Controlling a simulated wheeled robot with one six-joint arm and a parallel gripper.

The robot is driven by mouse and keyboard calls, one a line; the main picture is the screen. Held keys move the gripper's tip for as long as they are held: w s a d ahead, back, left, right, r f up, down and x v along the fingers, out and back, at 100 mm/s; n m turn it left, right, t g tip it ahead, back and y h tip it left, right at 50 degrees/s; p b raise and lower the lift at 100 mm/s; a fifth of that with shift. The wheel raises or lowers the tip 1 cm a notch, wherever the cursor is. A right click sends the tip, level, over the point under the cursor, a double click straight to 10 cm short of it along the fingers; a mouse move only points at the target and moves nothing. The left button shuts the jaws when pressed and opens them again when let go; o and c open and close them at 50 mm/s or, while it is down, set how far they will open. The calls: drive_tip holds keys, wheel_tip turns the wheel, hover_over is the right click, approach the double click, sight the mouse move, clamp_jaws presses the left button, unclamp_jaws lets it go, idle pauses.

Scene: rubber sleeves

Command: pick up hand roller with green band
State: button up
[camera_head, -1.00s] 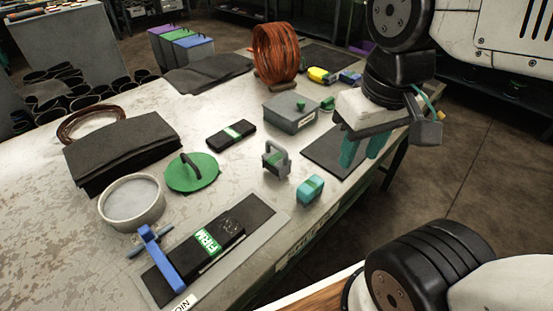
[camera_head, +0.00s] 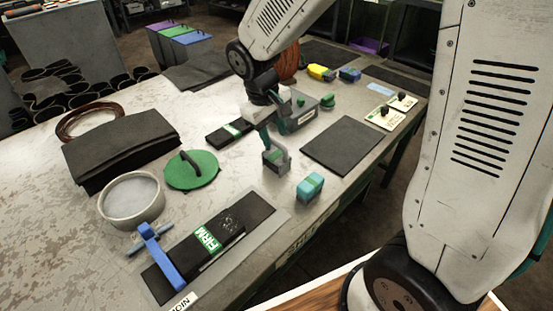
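The hand roller with the green band (camera_head: 276,161) is a small grey piece with an upright handle. It stands on the table near the middle of the view. My gripper (camera_head: 274,136) points down at the roller's handle from above, with its teal fingers apart. The fingertips overlap the top of the handle in the picture, and I cannot tell whether they touch it. The gripper hides part of the handle.
The FIRM strip (camera_head: 208,240) is in front.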

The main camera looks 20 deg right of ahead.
sight(276, 142)
drive_tip(key=shift+t, duration=0.4)
drive_tip(key=w+f, duration=0.1)
drive_tip(key=f, duration=0.1)
drive_tip(key=d+f, duration=0.1)
drive_tip(key=f, duration=0.1)
drive_tip(key=w+d+f, duration=0.1)
drive_tip(key=f, duration=0.2)
drive_tip(key=shift+w, duration=0.3)
drive_tip(key=shift+r, duration=0.1)
clamp_jaws()
